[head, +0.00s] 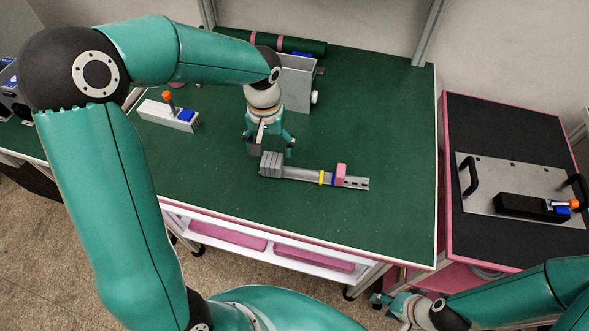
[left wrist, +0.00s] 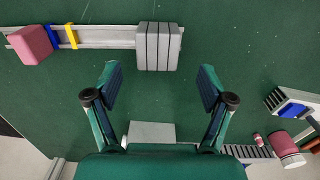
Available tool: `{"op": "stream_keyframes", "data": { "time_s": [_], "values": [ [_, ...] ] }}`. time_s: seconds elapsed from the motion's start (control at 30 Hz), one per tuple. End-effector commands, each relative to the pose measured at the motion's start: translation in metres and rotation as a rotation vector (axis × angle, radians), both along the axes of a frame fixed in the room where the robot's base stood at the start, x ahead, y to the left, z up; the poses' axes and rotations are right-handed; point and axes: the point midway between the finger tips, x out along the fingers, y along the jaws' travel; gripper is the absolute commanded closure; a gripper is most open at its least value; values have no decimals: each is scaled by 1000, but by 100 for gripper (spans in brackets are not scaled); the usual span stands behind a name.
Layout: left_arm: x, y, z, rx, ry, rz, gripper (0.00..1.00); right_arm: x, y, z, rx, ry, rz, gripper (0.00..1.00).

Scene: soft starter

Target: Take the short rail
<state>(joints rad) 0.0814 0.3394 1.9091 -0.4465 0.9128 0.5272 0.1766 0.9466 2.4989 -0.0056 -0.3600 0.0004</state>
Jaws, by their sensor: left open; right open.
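A grey slotted rail (head: 352,183) lies on the green table top, also in the left wrist view (left wrist: 110,36). It carries a grey ribbed block (head: 271,164) at its left end in the head view, a yellow band (head: 321,178), a blue band (left wrist: 53,38) and a pink block (head: 340,173). My left gripper (head: 271,150) is open and empty, above the table close to the ribbed block. In the left wrist view the block lies ahead of and between the open fingers (left wrist: 160,82), not touching them. My right gripper (head: 390,302) is open at the lower right, away from the rail.
A grey upright box (head: 298,85) stands behind my left gripper. A white block with an orange knob (head: 168,115) is to the left. A dark table (head: 510,128) at the right holds a handled metal plate (head: 483,199) and a black block (head: 520,206). The green table's right side is clear.

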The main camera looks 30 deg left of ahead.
Motion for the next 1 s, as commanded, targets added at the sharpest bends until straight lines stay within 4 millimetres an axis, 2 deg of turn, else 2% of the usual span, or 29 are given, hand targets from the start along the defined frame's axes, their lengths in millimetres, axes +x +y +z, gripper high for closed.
{"op": "stream_keyframes", "data": {
  "time_s": [0.2,0.33,0.63,1.0],
  "values": [
    [-5,-5,-27,-1,7,0,19,0,0,11,0,0,0,52],
    [-4,-5,-43,0,4,1,19,0,0,12,0,0,0,52],
    [-4,-5,-49,0,1,1,19,0,0,12,0,0,0,52],
    [-4,-4,-49,0,1,1,80,0,0,12,0,0,0,52]
  ]
}}
